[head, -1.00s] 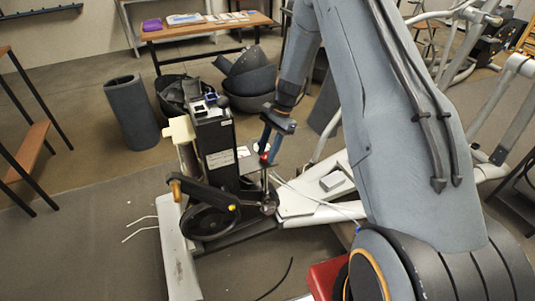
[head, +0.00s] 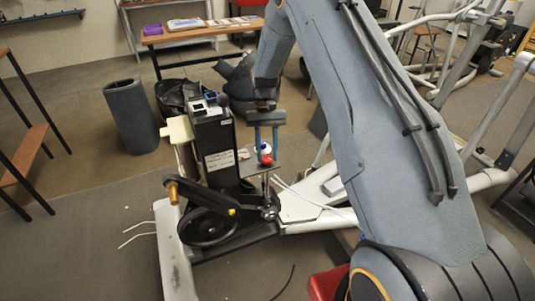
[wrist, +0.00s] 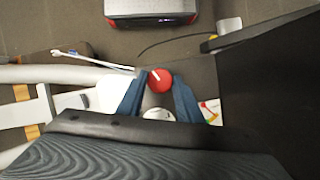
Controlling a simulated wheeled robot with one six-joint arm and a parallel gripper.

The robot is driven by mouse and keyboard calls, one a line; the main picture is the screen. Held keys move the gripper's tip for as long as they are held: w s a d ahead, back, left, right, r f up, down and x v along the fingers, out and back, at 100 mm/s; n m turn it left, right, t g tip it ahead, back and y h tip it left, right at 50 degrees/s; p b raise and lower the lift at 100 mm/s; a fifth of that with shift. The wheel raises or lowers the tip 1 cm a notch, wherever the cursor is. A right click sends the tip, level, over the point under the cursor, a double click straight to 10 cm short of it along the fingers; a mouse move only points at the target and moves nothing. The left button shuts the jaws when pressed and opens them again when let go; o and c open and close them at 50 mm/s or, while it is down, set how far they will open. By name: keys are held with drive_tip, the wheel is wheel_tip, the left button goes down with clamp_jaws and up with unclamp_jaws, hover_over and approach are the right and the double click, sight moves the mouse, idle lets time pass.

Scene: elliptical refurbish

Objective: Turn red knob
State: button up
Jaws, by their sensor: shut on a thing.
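The red knob (head: 266,160) sits at the edge of a grey plate beside the black upright housing (head: 215,150) of the elliptical machine. It is round and red, with a white part just above it. In the wrist view the knob (wrist: 160,80) shows a pale line mark on its face. My gripper (head: 264,152) comes down from above, with one blue finger on each side of the knob. In the wrist view my gripper (wrist: 158,88) is shut on the knob, which shows between the fingertips. The exact contact is partly hidden by the fingers.
A black flywheel (head: 207,226) and a crank arm are below left of the knob. The white machine frame (head: 300,208) runs to the right. A dark cylinder (head: 131,117) and dark bins stand behind. A wooden table (head: 200,33) is at the back. A red-and-grey box (wrist: 152,10) shows in the wrist view.

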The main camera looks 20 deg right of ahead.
sight(266, 156)
drive_tip(key=n+h, duration=0.1)
drive_tip(key=n, duration=0.1)
drive_tip(key=n+h, duration=0.1)
drive_tip(key=n, duration=0.2)
drive_tip(key=shift+s+a+n, duration=0.1)
drive_tip(key=shift+a+n, duration=0.1)
drive_tip(key=shift+n, duration=0.1)
drive_tip(key=shift+a+n+t+h+p, duration=0.1)
drive_tip(key=shift+n+t+h+p, duration=0.4)
drive_tip(key=shift+n, duration=1.5)
drive_tip(key=shift+h, duration=0.3)
drive_tip(key=o, duration=1)
drive_tip(key=shift+o, duration=0.2)
wheel_tip(266, 156, up, 10)
drive_tip(key=b, duration=0.1)
